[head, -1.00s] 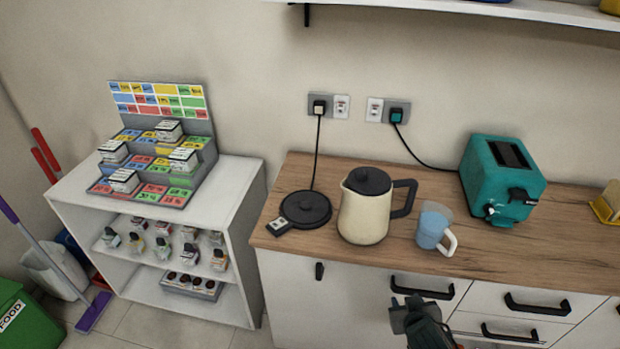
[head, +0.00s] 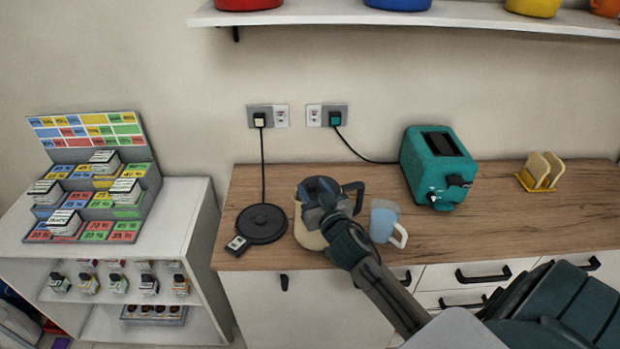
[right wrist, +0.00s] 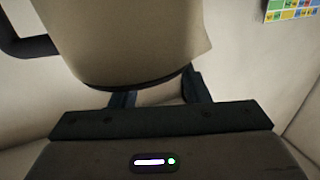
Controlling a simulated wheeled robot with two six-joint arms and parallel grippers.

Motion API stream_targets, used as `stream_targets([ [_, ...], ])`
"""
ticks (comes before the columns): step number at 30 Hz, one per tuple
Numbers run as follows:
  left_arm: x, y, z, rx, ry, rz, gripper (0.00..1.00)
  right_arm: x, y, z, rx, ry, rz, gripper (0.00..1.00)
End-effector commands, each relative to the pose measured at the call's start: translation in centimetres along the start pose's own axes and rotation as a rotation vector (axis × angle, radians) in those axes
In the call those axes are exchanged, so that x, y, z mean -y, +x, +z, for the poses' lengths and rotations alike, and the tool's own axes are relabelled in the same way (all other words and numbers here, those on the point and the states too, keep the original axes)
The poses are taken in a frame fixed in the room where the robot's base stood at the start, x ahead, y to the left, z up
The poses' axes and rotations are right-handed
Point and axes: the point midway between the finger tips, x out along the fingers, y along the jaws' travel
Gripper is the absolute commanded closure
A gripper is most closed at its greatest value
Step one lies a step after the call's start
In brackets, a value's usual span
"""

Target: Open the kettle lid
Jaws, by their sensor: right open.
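The cream kettle (head: 305,232) stands upright on the wooden counter, its black handle (head: 356,190) to the right. My right gripper (head: 321,192) is open at the kettle's top and hides most of the dark lid. I cannot tell whether the lid is shut or raised. In the right wrist view the kettle's cream body (right wrist: 125,40) fills the upper middle, with the handle at the upper left. The two fingers (right wrist: 158,93) are spread beside its dark rim; contact is unclear. My left gripper is not in view.
A black round base (head: 262,223) and a small card (head: 238,244) lie left of the kettle. A blue cup (head: 383,222) stands close on its right. A teal toaster (head: 436,165) and a toast rack (head: 541,171) are further right. A shelf (head: 400,14) hangs above.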

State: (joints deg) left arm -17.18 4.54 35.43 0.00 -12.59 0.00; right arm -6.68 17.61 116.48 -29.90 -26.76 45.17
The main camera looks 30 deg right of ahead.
Motion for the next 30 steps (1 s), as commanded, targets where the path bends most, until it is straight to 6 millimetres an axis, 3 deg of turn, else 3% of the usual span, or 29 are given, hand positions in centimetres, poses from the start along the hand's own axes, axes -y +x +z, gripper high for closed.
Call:
stream_targets([
  [6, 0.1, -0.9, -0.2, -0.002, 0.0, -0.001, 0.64, 0.0, 2.0, -0.1, 0.001, 0.0, 0.0, 0.58],
  [15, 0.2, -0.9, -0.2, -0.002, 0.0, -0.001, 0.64, 0.0, 2.2, 0.1, 0.001, -0.001, 0.0, 0.58],
  [22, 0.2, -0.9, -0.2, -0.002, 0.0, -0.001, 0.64, 0.0, 2.2, 0.1, 0.001, -0.001, 0.0, 1.0],
  [30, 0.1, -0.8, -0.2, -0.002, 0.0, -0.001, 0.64, 0.1, 2.5, 0.0, 0.0, 0.007, 0.0, 1.0],
])
